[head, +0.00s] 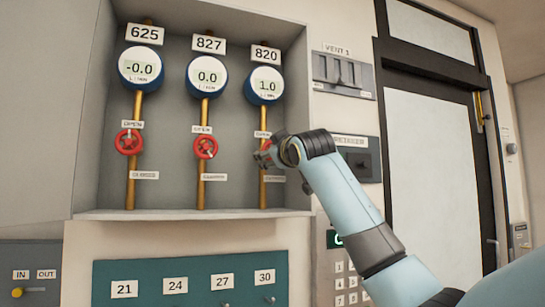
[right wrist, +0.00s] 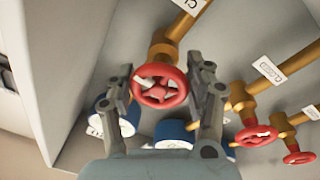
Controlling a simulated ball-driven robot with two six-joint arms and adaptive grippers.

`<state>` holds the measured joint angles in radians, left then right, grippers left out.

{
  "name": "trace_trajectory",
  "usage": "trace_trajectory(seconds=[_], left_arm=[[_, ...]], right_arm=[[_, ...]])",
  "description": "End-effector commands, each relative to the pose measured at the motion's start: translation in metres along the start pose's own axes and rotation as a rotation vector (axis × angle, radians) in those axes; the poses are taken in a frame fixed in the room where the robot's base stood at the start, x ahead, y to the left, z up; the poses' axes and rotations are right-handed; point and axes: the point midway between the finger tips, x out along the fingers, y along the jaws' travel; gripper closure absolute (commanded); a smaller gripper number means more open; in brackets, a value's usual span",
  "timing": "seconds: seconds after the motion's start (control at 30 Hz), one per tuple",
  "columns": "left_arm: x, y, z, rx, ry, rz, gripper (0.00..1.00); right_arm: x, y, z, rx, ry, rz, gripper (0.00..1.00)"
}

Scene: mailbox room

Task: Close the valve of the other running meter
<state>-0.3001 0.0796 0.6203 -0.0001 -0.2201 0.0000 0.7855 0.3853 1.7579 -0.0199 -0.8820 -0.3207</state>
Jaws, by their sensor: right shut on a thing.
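Three meters hang in a wall recess. Meter 625 (head: 141,67) reads -0.0, meter 827 (head: 207,77) reads 0.0 and meter 820 (head: 264,86) reads 1.0. Red valve wheels sit on brass pipes under meter 625 (head: 129,142) and meter 827 (head: 205,147). My right gripper (head: 265,153) is at the valve under meter 820 and mostly hides it. In the right wrist view that red valve wheel (right wrist: 160,86) is between the two fingers, which are shut on its rim. My left gripper is not in view.
OPEN labels sit above the valves and CLOSED labels (head: 145,175) below them. The recess's right wall (head: 297,110) is close to my right gripper. A teal panel with numbers (head: 200,280) is below. A keypad (head: 340,265), switch boxes (head: 343,75) and a door (head: 430,150) are to the right.

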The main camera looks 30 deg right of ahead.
Motion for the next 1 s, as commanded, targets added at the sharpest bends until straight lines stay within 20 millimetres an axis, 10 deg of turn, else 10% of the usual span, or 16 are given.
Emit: trace_trajectory(seconds=[1.0], left_arm=[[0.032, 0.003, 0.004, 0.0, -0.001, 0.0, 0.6]], right_arm=[[0.0, -0.004, 0.002, 0.805, -0.082, 0.073, 0.79]])
